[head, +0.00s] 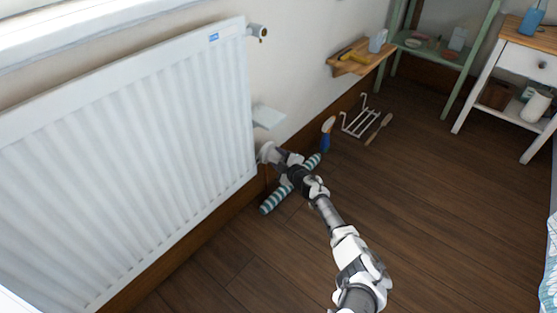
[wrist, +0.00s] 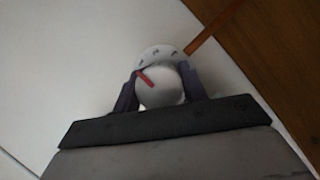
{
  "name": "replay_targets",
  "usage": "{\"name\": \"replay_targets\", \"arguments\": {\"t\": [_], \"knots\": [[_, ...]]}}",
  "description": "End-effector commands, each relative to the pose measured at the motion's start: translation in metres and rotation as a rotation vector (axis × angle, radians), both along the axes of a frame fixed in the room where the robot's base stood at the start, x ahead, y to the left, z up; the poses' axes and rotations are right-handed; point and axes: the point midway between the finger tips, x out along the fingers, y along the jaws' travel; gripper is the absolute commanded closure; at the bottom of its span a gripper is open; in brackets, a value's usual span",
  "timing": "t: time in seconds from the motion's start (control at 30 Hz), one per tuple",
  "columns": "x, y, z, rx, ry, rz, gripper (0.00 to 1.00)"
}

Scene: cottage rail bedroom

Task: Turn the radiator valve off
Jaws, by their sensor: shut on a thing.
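The white radiator (head: 130,150) is on the wall at the left of the head view. The radiator valve (head: 266,150) sits by its lower right corner, partly hidden by my gripper. In the wrist view the valve (wrist: 160,86) is a round pale knob with a red pointer, and a white dial with dark marks shows behind it. The pointer slants toward the upper left. My gripper (wrist: 157,90) is shut on the knob, one finger at each side. It also shows in the head view (head: 275,155); its fingertips are hard to make out there.
A teal-striped roll (head: 272,203) lies on the floor under my arm. A blue-handled brush (head: 327,133), a white rack (head: 361,120) and a wooden spoon (head: 379,129) are near the wall. A small white shelf (head: 268,117) juts out above the valve.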

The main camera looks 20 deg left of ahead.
Motion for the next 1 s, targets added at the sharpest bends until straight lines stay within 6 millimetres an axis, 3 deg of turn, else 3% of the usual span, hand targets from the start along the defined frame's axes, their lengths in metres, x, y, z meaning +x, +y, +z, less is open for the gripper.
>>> {"name": "replay_targets", "arguments": {"t": [0.67, 0.7, 0.87, 1.0], "knots": [[-0.001, 0.0014, 0.0002, -0.022, -0.064, 0.003, 0.81], [-0.001, 0.0014, 0.0002, -0.022, -0.064, 0.003, 0.55], [-0.0007, 0.0011, 0.0001, -0.022, -0.063, 0.003, 0.36], [-0.0005, 0.0007, 0.0001, -0.022, -0.063, 0.002, 0.36]]}}
